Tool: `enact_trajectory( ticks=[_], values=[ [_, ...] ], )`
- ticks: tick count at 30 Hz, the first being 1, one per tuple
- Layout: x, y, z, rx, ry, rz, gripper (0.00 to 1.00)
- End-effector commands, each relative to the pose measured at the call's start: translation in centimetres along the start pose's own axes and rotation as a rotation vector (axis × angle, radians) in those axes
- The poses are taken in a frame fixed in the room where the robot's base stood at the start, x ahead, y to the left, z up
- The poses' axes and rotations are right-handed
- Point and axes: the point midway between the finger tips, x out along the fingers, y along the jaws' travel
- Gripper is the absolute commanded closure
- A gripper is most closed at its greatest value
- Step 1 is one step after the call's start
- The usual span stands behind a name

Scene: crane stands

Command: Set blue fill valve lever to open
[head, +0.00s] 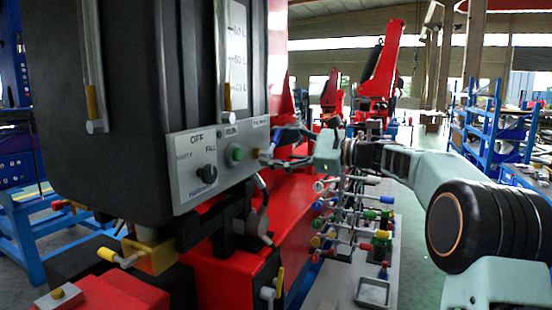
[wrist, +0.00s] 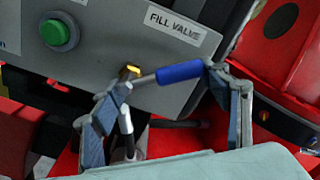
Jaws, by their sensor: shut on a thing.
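The blue fill valve lever (wrist: 180,73) has a blue sleeve on a thin metal rod. It extends right from a brass stem (wrist: 130,72) under the FILL VALVE label (wrist: 176,26), tilted slightly up in the wrist view. My gripper (wrist: 167,80) spans the lever, with one finger near the stem end and the other at the sleeve's tip. It is shut on the lever.
A green button (wrist: 60,32) is left of the lever, and a black selector knob (head: 207,173) is on the same panel. A black tank (head: 120,100) stands above. Several coloured valve levers (head: 350,215) are below my arm. Red machine bodywork lies close behind.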

Motion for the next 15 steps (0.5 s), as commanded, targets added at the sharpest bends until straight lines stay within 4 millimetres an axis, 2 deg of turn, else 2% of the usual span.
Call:
enact_trajectory(
  ticks=[15],
  values=[
    [0.0, 0.3, 1.6, -0.494, -0.002, -0.001, 0.74]
  ],
)
